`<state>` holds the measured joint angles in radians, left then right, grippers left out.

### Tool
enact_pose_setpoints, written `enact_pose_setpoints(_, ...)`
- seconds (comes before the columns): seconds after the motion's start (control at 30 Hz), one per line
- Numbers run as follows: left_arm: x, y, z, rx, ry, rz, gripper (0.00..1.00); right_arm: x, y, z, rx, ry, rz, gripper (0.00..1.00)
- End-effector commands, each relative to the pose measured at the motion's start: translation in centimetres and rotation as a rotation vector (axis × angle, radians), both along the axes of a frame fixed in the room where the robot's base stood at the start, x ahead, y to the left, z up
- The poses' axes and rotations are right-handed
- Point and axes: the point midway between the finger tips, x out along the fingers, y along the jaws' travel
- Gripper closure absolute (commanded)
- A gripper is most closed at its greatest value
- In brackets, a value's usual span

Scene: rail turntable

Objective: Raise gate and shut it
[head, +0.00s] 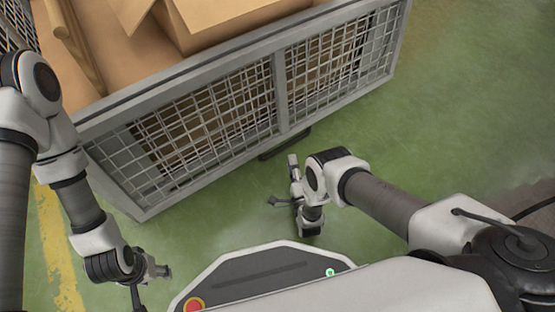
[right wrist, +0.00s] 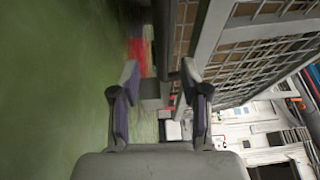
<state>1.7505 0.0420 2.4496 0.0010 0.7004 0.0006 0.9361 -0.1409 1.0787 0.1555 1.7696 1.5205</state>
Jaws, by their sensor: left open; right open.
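The gate appears to be the grey-framed wire mesh front (head: 281,95) of a cage holding cardboard boxes; it stands upright. In the right wrist view its frame and mesh (right wrist: 209,45) run along the right side. A dark bar (head: 287,144) shows low at the gate's foot. My right gripper (head: 293,160) is open just in front of this bar. In the right wrist view its fingers (right wrist: 160,75) are apart, with a grey block (right wrist: 153,94) seen between them; contact cannot be told. My left gripper (head: 163,271) is open and empty, low at the left, apart from the gate.
Cardboard boxes (head: 230,20) lie in the cage behind the mesh. Green floor (head: 470,110) is clear at the right. A yellow floor line (head: 52,240) runs at the left. The right wrist view shows a blurred red thing (right wrist: 137,55) and pale equipment (right wrist: 265,125) beyond.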

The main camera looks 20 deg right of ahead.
Motion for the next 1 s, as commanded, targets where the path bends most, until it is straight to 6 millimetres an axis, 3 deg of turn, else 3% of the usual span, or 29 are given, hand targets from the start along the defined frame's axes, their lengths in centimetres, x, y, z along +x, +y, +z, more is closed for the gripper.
enact_pose_setpoints(0.17,0.1,0.0,-1.0,0.000,-0.002,0.001,0.47,2.0,-0.1,0.1,0.008,-0.012,-0.002,0.55)
enact_pose_setpoints(0.43,0.2,0.0,-3.3,0.001,-0.005,0.006,0.47,6.9,-0.3,0.3,0.006,-0.009,-0.002,0.55)
enact_pose_setpoints(0.77,0.2,0.1,-3.4,0.001,-0.006,0.007,0.47,7.8,-0.4,0.7,0.005,-0.005,-0.001,0.55)
enact_pose_setpoints(0.9,0.2,0.1,-3.4,0.001,-0.006,0.007,0.47,7.8,-0.4,0.7,0.005,-0.005,-0.001,1.00)
enact_pose_setpoints(1.0,0.2,0.1,-3.4,0.001,-0.006,0.007,0.47,7.8,-0.4,0.7,0.005,-0.005,-0.001,1.00)
